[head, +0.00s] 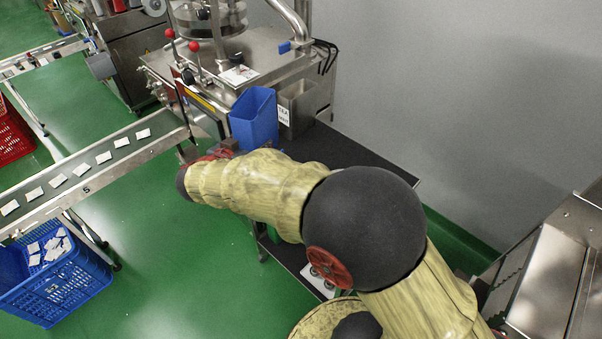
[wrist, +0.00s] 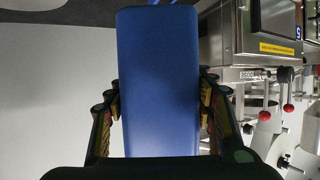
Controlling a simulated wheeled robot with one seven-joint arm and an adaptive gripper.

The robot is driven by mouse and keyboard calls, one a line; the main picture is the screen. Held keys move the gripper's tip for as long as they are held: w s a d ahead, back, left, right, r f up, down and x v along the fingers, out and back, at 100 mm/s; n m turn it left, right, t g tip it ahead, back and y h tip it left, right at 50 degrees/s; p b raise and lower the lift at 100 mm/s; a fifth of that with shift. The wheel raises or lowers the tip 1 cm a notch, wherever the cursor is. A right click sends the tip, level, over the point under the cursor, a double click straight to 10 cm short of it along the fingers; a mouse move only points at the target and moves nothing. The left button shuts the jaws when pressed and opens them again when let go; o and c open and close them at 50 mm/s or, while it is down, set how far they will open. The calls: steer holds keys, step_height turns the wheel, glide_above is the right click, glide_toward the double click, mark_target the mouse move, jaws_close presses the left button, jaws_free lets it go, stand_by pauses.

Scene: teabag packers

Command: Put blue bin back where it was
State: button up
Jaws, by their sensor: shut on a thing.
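The blue bin (head: 254,118) is an open-topped, upright box at the near corner of the steel packing machine in the head view. My gripper (head: 222,150) is at the bin's lower near side. In the wrist view the blue bin (wrist: 158,85) fills the middle, and the two fingers of my gripper (wrist: 158,112) are closed on its opposite sides. The bin's base is largely hidden by my arm in the head view, so I cannot tell whether it touches the dark tabletop.
A steel container (head: 297,108) with a label stands just right of the bin. The dark tabletop (head: 350,158) is bare to its right. A conveyor (head: 100,158) with several teabags ends left of my gripper. A blue crate (head: 62,290) sits on the green floor.

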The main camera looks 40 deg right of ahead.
steer(key=shift+s+d+f, duration=0.15)
steer(key=shift+s+d, duration=0.15)
steer(key=shift+m, duration=0.3)
steer(key=shift+s+d+f+b, duration=0.2)
steer(key=shift+d+f+b, duration=0.95)
steer(key=shift+d+f, duration=2.2)
steer(key=shift+s+d+f+b, duration=0.2)
steer(key=shift+d+f+b, duration=0.9)
steer(key=shift+d+f, duration=2.2)
steer(key=shift+d+r+b, duration=0.1)
steer(key=shift+d+b, duration=0.15)
steer(key=shift+b, duration=0.1)
steer(key=o, duration=1.7)
steer(key=shift+r+p, duration=0.2)
steer(key=shift+p, duration=0.15)
